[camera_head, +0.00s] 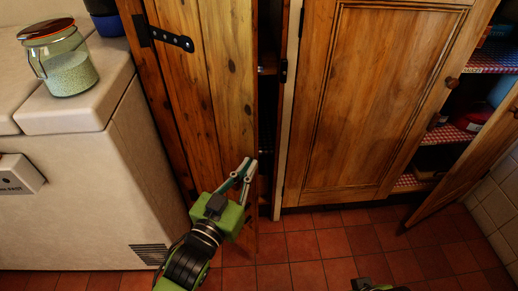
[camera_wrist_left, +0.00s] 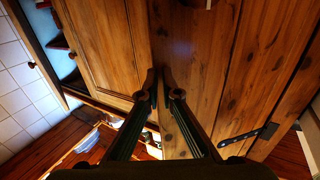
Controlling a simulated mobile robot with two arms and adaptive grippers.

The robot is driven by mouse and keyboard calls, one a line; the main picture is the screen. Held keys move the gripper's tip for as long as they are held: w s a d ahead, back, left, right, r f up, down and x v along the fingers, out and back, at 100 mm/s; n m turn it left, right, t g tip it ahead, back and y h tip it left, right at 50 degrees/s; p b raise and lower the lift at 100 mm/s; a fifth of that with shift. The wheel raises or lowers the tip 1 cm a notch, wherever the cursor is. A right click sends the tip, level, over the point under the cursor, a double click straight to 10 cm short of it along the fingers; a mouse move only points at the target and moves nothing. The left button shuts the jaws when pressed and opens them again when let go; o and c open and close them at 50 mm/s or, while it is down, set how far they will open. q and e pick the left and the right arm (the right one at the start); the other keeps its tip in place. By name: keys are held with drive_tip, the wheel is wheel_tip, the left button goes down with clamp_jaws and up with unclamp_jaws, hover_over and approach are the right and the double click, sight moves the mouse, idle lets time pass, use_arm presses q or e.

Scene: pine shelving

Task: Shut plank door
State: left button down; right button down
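The plank door (camera_head: 228,75) has vertical boards and a black strap hinge (camera_head: 172,39) at its left. It stands ajar, with a dark gap (camera_head: 268,110) between its right edge and the cabinet frame. The door also fills the right of the left wrist view (camera_wrist_left: 240,70). My left gripper (camera_head: 248,168) is by the lower part of the door's free edge. Its fingertips (camera_wrist_left: 160,78) are drawn together with nothing visible held between them. I cannot tell if they touch the door. Only a bit of my right gripper (camera_head: 374,286) shows at the bottom.
A panelled cabinet door (camera_head: 365,100) is right of the gap. Farther right, another door (camera_head: 465,165) stands open before shelves with checked lining (camera_head: 490,58). A pale chest (camera_head: 85,170) with a glass jar (camera_head: 68,68) stands at left. Red floor tiles (camera_head: 320,245) are clear in front.

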use_arm(q)
drive_tip(key=x, duration=0.4)
drive_tip(key=b+x, duration=0.1)
drive_tip(key=x, duration=0.1)
drive_tip(key=shift+w+a+f, duration=0.1)
drive_tip(key=shift+w+a, duration=0.1)
drive_tip(key=shift+w, duration=0.2)
drive_tip(key=shift+w+d, duration=0.1)
drive_tip(key=shift+w, duration=0.35)
use_arm(e)
drive_tip(key=shift+s+r, duration=0.25)
drive_tip(key=shift+r, duration=0.3)
use_arm(q)
drive_tip(key=shift+d, duration=0.1)
